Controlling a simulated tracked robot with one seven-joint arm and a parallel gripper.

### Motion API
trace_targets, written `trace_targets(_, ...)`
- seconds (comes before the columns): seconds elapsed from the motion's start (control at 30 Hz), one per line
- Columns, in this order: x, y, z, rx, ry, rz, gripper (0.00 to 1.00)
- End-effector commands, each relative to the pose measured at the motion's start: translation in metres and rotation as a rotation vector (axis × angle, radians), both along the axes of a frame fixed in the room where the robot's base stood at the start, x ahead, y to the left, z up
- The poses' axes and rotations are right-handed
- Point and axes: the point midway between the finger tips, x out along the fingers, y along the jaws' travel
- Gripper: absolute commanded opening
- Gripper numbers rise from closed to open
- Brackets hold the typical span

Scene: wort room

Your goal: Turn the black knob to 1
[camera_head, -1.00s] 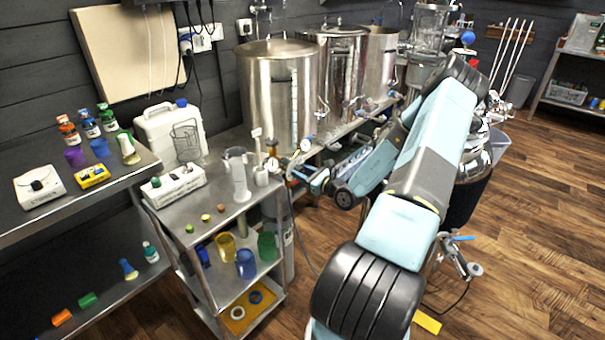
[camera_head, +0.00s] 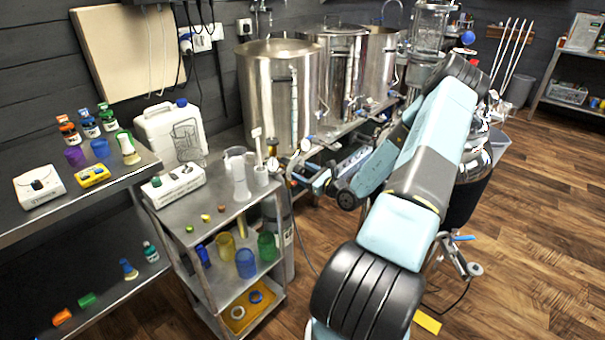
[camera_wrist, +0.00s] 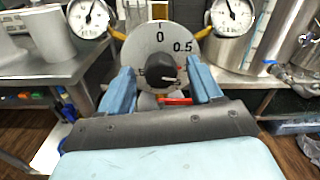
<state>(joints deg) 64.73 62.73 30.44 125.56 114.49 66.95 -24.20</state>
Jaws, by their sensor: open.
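The black knob (camera_wrist: 160,70) sits low on a round grey dial plate (camera_wrist: 140,45) in the wrist view. The plate shows the marks 0 and 0.5; no 1 can be made out. A pale pointer line on the knob points to the right, and a small red mark is near its right side. My gripper (camera_wrist: 160,76) is open, with one blue finger left of the knob and one right of it. I cannot tell whether they touch it. In the head view my gripper (camera_head: 312,180) is by the gauges, and the knob cannot be made out there.
Two white pressure gauges (camera_wrist: 88,18) (camera_wrist: 232,15) flank the dial plate closely. Steel kettles (camera_head: 268,95) stand on the bench behind. The wooden floor is open at the right.

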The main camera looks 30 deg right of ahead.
Motion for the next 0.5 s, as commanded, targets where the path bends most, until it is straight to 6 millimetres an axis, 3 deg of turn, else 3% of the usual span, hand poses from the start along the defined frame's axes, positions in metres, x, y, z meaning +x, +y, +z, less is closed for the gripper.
trace_targets(0.5,-0.089,-0.033,-0.001,-0.001,0.002,-0.001,0.64)
